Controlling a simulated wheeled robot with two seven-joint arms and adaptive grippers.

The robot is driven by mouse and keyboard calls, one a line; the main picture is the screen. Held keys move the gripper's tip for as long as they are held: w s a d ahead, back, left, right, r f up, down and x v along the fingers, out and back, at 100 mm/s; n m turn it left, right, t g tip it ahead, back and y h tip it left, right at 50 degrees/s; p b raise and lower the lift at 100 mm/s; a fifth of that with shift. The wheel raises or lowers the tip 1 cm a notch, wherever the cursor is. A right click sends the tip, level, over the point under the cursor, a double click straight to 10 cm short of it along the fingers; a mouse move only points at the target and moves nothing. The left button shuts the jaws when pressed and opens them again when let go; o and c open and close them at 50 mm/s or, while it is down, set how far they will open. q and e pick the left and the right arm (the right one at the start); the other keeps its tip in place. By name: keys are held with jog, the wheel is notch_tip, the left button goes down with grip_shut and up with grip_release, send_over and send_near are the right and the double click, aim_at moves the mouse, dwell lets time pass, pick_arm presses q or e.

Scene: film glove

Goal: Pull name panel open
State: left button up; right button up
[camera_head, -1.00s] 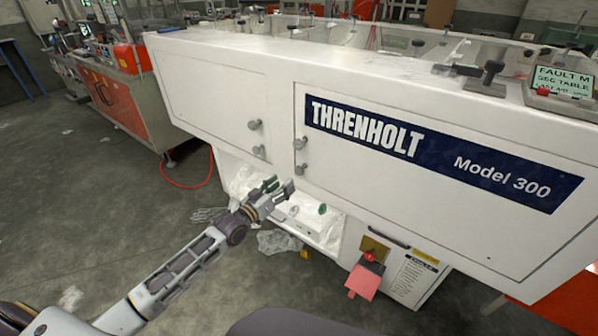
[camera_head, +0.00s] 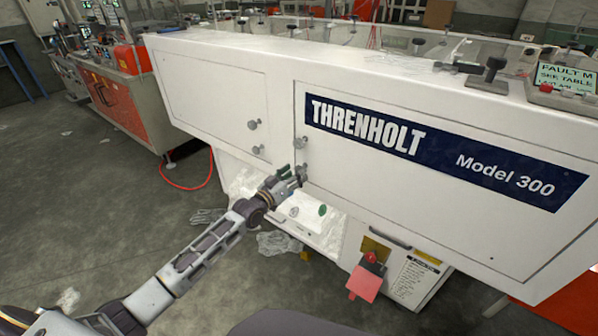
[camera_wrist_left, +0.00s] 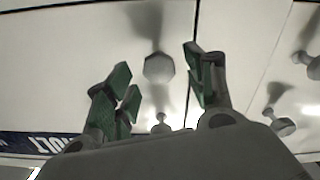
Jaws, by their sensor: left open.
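The name panel (camera_head: 400,200) is a large white door on the machine front with a navy strip reading THRENHOLT Model 300. It looks shut. Its upper grey knob (camera_head: 301,143) sits near its left edge. A lower knob is hidden behind my left gripper (camera_head: 295,171) in the head view. That gripper is open at the panel's lower left corner. In the left wrist view, one panel knob (camera_wrist_left: 159,67) shows between the spread green-padded fingers, apart from both. A second panel knob (camera_wrist_left: 161,124) shows lower in the picture. My right gripper is out of view.
A smaller white door (camera_head: 215,95) with two knobs (camera_head: 254,124) adjoins on the left. Below is an open bay with clear plastic film (camera_head: 245,185). A red tag (camera_head: 364,284) hangs at lower right. An orange machine (camera_head: 115,95) stands at left; the floor between is mostly clear.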

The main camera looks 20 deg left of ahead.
pick_arm(q)
jog(key=x, duration=0.2)
jog(key=shift+w+d, duration=0.1)
jog(key=shift+w, duration=0.25)
jog(key=shift+w+d+b, duration=0.1)
jog(key=shift+w+b, duration=0.15)
jog(key=shift+b, duration=0.05)
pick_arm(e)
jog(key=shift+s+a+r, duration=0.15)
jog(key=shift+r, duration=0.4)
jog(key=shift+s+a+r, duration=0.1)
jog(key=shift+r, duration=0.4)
pick_arm(q)
jog(key=shift+c, duration=0.4)
grip_shut()
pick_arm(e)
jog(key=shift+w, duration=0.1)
